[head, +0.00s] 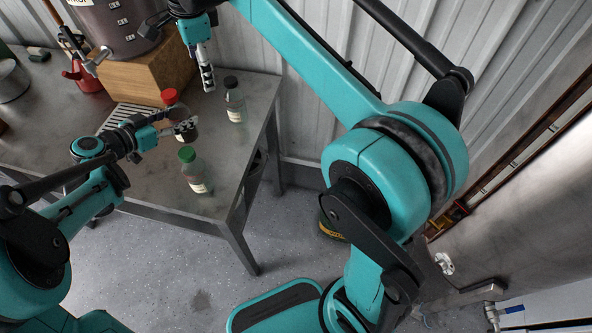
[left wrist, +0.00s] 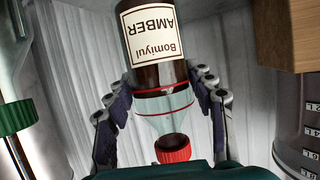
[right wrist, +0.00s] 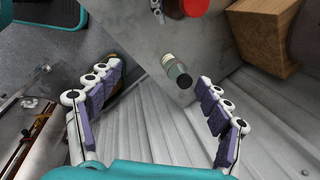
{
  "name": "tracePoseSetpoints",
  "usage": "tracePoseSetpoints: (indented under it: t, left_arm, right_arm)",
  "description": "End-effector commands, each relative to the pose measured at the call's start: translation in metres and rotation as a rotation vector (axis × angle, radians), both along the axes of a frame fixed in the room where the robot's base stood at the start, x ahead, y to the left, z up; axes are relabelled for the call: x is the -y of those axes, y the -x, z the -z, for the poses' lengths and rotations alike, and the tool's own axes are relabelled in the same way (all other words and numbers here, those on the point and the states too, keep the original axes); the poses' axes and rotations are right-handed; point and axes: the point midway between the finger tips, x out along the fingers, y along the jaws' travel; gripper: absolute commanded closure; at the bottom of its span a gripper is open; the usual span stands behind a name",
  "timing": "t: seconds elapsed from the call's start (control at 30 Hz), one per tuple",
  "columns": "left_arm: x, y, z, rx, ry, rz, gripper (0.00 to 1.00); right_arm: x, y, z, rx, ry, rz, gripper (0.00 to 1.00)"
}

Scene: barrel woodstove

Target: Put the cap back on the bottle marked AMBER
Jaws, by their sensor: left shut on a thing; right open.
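The AMBER bottle (head: 187,135) holds dark brown liquid. In the left wrist view the AMBER bottle (left wrist: 160,78) appears upside down, label toward the camera. A red cap (left wrist: 173,149) is at its neck; I cannot tell how firmly it sits. In the head view the red cap (head: 169,97) is at the bottle's top. My left gripper (head: 186,127) is shut on the bottle, with fingers (left wrist: 160,97) on both sides of its clear upper part. My right gripper (head: 208,79) is open and empty, above the table's back edge; its fingers also show in the right wrist view (right wrist: 158,95).
A green-capped bottle (head: 193,173) stands near the table's front. A dark-capped bottle (head: 235,106) stands near the right gripper. A wooden block (head: 138,80) bears a metal vessel (head: 118,35) at the back. The metal table (head: 225,150) ends at the right; corrugated wall lies behind.

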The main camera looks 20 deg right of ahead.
Motion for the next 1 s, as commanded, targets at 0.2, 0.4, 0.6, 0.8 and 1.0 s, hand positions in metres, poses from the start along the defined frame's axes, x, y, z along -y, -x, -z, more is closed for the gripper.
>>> tracePoseSetpoints:
  t: [0.2, 0.4, 0.6, 0.8, 1.0]
  left_arm:
    - [0.0, 0.0, 0.0, 0.0, 0.001, 0.0, 1.0]
    - [0.0, 0.0, 0.0, 0.0, 0.001, 0.0, 1.0]
    - [0.0, 0.0, 0.0, 0.0, 0.001, 0.0, 1.0]
    - [0.0, 0.0, -0.001, 0.0, 0.001, 0.0, 1.0]
    - [0.0, 0.0, -0.001, 0.0, 0.001, 0.0, 1.0]
  right_arm:
    - [0.043, 0.056, 0.023, 0.12, 0.103, -0.371, 0.22]
    - [0.076, 0.111, 0.062, 0.221, 0.242, -0.707, 0.22]
    - [0.102, 0.167, 0.116, 0.3, 0.418, -1.027, 0.22]
    - [0.117, 0.209, 0.165, 0.338, 0.578, -1.266, 0.22]
    - [0.123, 0.226, 0.189, 0.348, 0.659, -1.38, 0.22]
